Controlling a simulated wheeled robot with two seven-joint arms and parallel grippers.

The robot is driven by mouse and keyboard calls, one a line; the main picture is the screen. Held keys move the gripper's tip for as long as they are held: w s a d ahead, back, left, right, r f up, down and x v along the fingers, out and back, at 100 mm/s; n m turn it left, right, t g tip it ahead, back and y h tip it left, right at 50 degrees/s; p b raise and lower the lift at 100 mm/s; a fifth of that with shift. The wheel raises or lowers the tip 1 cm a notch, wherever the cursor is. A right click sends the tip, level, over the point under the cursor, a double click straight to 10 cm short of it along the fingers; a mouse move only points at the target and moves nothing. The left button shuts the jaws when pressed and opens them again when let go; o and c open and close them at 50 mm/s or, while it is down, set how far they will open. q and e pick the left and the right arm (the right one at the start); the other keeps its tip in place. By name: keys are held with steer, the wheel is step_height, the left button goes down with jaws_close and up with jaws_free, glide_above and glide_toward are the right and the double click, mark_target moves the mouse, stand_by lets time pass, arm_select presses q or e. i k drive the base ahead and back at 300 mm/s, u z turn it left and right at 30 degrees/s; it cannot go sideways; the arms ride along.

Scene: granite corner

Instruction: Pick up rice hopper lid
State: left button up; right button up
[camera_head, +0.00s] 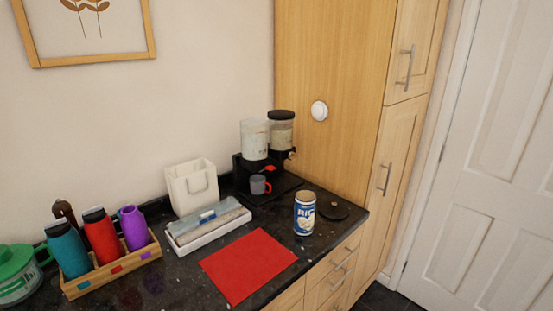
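A black dispenser (243,180) with two clear hoppers stands against the back wall, beside the wooden cabinet. The left hopper (254,140) shows pale contents and no black lid on top. The right hopper (281,134) wears a black lid (281,115). A flat, round black lid (334,208) lies on the dark counter near its right edge, just behind a blue and white can (305,213) that seems to be labelled as rice. I cannot read which hopper is for rice. Neither of my grippers is in view.
A red mat (247,265) lies in front of the can. A white tray (208,230), a white container (191,187) and a wooden rack (112,264) with bottles stand to the left. A grey and red mug (258,185) sits at the dispenser. The cabinet (335,80) walls off the right.

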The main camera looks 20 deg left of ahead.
mark_target(333, 210)
steer(key=z, duration=1.1)
steer(key=i, duration=0.65)
steer(key=u, duration=2.45)
